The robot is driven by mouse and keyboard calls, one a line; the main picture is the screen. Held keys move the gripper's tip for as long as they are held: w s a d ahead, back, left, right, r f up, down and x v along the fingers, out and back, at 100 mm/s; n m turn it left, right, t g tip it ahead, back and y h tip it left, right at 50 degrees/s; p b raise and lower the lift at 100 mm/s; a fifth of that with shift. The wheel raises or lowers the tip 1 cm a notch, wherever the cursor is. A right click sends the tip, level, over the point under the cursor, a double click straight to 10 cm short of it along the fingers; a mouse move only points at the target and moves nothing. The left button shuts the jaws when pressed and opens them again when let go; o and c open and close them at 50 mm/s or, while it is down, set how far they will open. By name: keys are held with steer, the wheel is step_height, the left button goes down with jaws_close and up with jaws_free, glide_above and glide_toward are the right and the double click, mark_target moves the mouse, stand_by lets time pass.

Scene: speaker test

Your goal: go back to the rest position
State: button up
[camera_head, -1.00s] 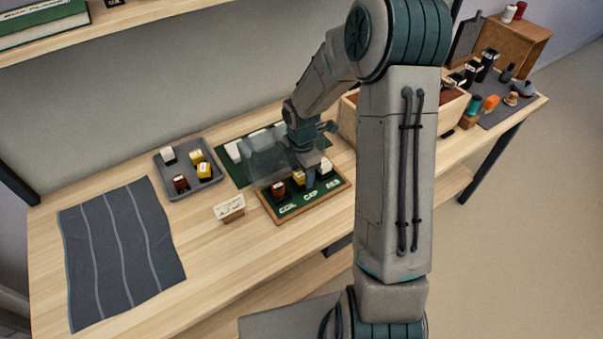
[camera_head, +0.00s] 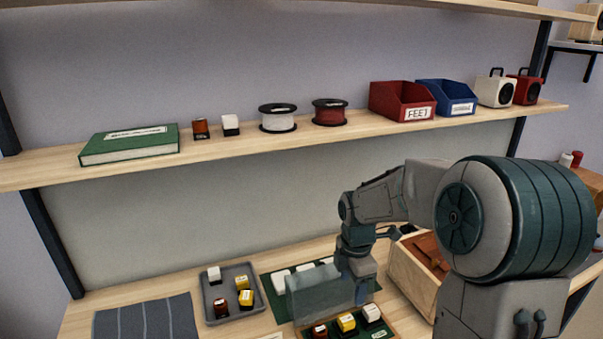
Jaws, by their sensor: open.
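My gripper (camera_head: 363,292) is at the lower centre right, pointing down, just above and behind the green board (camera_head: 392,330). Its fingertips are small and partly hidden, and I see nothing held between them. On the board stand a dark red-brown block (camera_head: 319,331), a yellow block (camera_head: 346,322) and a white block (camera_head: 372,313). The white block is closest to my gripper and appears apart from it. The board's front is cut off by the picture edge. A see-through panel (camera_head: 312,300) stands to the left of my gripper.
A grey tray (camera_head: 262,306) holds white, yellow and red-brown blocks. A green mat (camera_head: 280,308) with white pieces lies behind the panel. A wooden box (camera_head: 408,285) stands right of my gripper. A shelf (camera_head: 250,143) above carries a book, spools, bins and speakers.

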steer(key=s+r+m+t, duration=0.1)
steer(key=s+r+m, duration=0.3)
steer(key=s+m, duration=0.6)
steer(key=s+r+m+t, duration=0.2)
steer(key=s+r+m, duration=0.2)
steer(key=s+m, duration=0.6)
steer(key=shift+s+m, duration=0.3)
steer(key=shift+m, duration=0.1)
